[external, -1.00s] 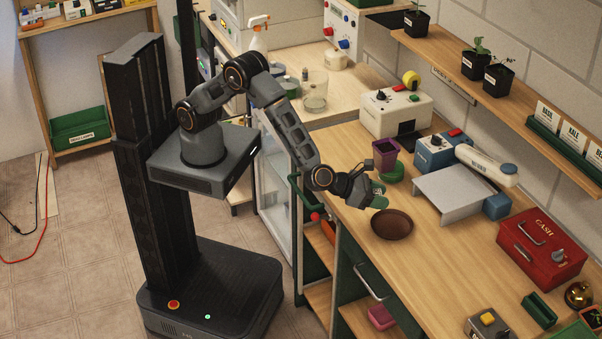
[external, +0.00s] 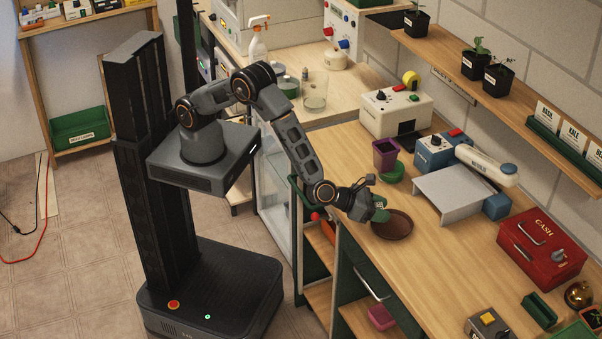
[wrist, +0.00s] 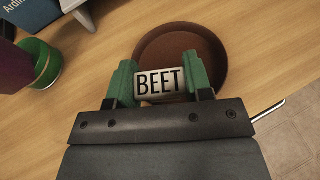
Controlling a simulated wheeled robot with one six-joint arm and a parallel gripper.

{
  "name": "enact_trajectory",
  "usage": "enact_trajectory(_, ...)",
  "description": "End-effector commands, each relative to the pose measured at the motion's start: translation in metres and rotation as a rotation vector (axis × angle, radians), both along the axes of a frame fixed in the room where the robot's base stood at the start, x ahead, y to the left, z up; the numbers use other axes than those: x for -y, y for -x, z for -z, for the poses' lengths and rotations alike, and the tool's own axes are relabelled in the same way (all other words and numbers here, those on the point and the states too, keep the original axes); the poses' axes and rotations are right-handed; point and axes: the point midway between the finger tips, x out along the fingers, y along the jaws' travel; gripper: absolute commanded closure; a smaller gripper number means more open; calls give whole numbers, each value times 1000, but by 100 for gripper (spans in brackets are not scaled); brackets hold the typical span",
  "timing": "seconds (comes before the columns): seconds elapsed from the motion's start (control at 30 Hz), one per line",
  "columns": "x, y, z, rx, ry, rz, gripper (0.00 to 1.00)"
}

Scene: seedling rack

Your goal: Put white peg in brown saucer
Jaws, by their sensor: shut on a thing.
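The brown saucer (external: 399,228) lies on the wooden bench, and it also shows in the wrist view (wrist: 212,45). My gripper (external: 381,209) is over the saucer's left side in the external view. In the wrist view my gripper (wrist: 159,82) has its green fingertips shut on a white piece marked BEET, the white peg (wrist: 161,81). The peg appears in front of the saucer's near part there. I cannot tell its height above the saucer. In the external view the peg is hidden by my gripper.
A purple pot (external: 385,154) and a green round dish (external: 391,172) stand behind the saucer. A grey raised plate (external: 455,194) is to its right, with a red cash box (external: 541,248) farther right. The bench in front of the saucer is clear.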

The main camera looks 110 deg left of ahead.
Motion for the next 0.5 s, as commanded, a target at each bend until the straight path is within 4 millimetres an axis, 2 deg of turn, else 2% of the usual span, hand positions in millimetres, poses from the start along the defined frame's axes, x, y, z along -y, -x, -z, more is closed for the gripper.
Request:
enact_trajectory(0.33, 0, 0, 9, 0, 1, 0, 77)
enact_trajectory(0.37, 0, 0, 8, 0, 1, 0, 52)
enact_trajectory(0.5, 0, 0, 7, 0, 0, 0, 38)
